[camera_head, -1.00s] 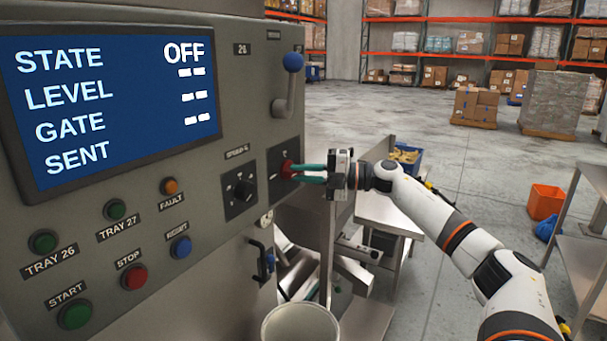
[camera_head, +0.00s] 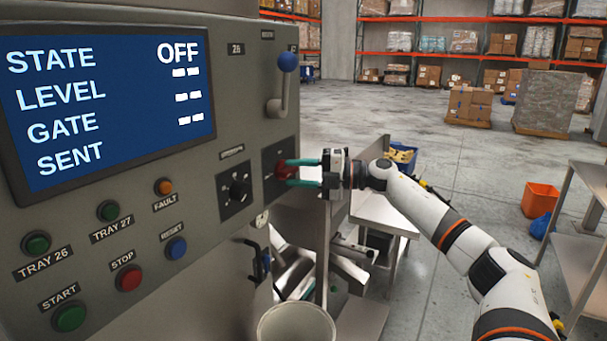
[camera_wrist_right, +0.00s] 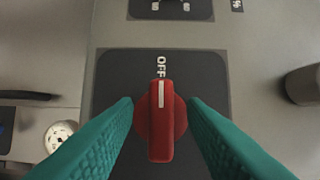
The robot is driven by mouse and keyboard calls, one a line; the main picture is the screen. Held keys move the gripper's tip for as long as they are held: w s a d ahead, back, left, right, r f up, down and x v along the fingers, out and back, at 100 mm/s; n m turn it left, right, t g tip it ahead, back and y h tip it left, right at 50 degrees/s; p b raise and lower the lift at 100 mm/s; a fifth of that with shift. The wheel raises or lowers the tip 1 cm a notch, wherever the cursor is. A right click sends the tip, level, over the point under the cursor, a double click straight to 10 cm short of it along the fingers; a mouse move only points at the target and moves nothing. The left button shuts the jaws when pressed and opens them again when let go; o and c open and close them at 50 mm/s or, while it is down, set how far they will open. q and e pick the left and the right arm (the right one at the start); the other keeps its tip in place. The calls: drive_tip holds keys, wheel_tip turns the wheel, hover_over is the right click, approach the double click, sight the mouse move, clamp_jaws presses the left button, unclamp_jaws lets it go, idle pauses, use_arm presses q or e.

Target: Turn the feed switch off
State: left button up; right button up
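The feed switch is a red rotary knob (camera_head: 281,170) on a dark square plate at the right end of the grey control panel. In the right wrist view the knob (camera_wrist_right: 161,125) stands upright, its white line pointing at the OFF mark. The display (camera_head: 108,105) reads STATE OFF. My right gripper (camera_head: 291,172) is open at the knob, with one green finger on each side. In the wrist view the fingertips (camera_wrist_right: 160,104) are spread beside the knob's grip; contact with its round base cannot be told. My left gripper is not in view.
A black selector knob (camera_head: 239,190) sits left of the switch. A blue-tipped lever (camera_head: 287,62) is above it. Several push buttons, including green START (camera_head: 70,317), are lower left. A pale bucket (camera_head: 296,324) stands below.

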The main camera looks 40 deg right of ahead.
drive_tip(key=b+v, duration=1.1)
drive_tip(key=v, duration=0.1)
drive_tip(key=shift+r, duration=0.1)
idle(0.4)
